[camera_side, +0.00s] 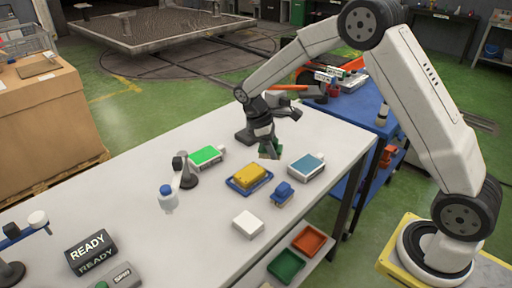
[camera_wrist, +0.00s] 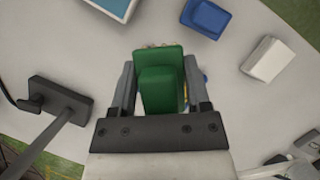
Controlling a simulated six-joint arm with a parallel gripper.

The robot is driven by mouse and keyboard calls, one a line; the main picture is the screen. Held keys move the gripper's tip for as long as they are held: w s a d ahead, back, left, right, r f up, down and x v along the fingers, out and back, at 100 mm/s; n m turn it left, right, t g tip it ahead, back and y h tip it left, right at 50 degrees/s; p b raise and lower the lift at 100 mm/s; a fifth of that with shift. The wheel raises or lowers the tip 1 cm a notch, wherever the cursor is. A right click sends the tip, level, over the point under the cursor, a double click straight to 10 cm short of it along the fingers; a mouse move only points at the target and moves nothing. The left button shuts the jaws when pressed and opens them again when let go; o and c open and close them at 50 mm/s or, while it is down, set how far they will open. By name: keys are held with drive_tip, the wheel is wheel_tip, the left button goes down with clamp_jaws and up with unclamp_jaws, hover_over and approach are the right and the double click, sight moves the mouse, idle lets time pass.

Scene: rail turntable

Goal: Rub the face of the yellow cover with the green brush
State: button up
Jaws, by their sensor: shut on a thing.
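The yellow cover (camera_side: 253,175) lies flat on a blue tray (camera_side: 237,187) in the middle of the white table in the side view. My gripper (camera_side: 270,150) is above the table, behind and to the right of the cover and apart from it. It is shut on the green brush (camera_wrist: 160,80), which fills the space between the two fingers in the wrist view. In the side view only part of the brush (camera_side: 276,147) shows past the fingers. The brush hides most of what lies beyond it in the wrist view.
A teal-faced box (camera_side: 306,167), a blue block (camera_side: 283,193) and a white block (camera_side: 248,224) stand near the cover. A green-faced box (camera_side: 206,157), a small stand (camera_side: 184,172) and a blue-capped bottle (camera_side: 167,197) are left of it.

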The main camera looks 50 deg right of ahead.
sight(198, 155)
drive_tip(key=w+a+m+y, duration=0.2)
drive_tip(key=m, duration=0.3)
drive_tip(key=w+a+f+m+y, duration=0.1)
drive_tip(key=w+a+m+y, duration=0.1)
drive_tip(key=m, duration=0.4)
drive_tip(key=w+a+f+m+t+y, duration=0.1)
drive_tip(key=w+a+m+y, duration=0.1)
drive_tip(key=m, duration=0.3)
drive_tip(key=shift+w+a+m, duration=0.3)
drive_tip(key=shift+w+a, duration=0.15)
drive_tip(key=shift+a, duration=0.1)
drive_tip(key=w+m+t, duration=0.1)
drive_tip(key=w+m, duration=0.3)
drive_tip(key=w+m+t, duration=0.2)
drive_tip(key=w+m, duration=0.3)
drive_tip(key=w+a+m+t, duration=0.1)
drive_tip(key=w+m, duration=0.3)
drive_tip(key=w, duration=0.1)
drive_tip(key=shift+r+t+y, duration=0.4)
drive_tip(key=shift+w+a+r+m+t+h, duration=0.15)
drive_tip(key=shift+w+m+t+h, duration=0.1)
drive_tip(key=shift+w+m, duration=0.5)
drive_tip(key=shift+w+d+r+m+t+h, duration=0.2)
drive_tip(key=shift+w+m, duration=0.25)
drive_tip(key=shift+m, duration=0.5)
drive_tip(key=shift+f, duration=0.25)
drive_tip(key=shift+f, duration=2.85)
drive_tip(key=shift+f, duration=0.55)
drive_tip(key=shift+r, duration=0.1)
